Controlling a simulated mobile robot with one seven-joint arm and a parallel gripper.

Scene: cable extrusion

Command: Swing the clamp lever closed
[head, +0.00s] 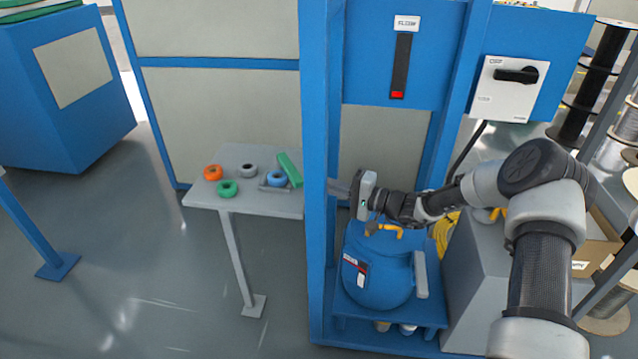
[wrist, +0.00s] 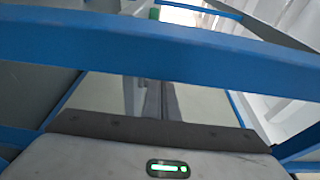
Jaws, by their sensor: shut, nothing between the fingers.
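A green bar (head: 288,170), which looks like the clamp lever, stands tilted up at the right side of a small grey table. A small green patch (wrist: 154,13) at the top of the wrist view may be the same bar. My gripper (head: 338,188) is shut and empty, pointing left, to the right of the bar and apart from it. A blue post hides part of the gap between them. In the wrist view the fingers (wrist: 152,100) are together.
The blue post (head: 315,130) stands between my gripper and the table (head: 240,202); it crosses the wrist view as a blue beam (wrist: 150,45). Orange, green and grey rings lie on the table. A blue tank (head: 375,275) with a yellow handle (head: 385,230) stands below my gripper.

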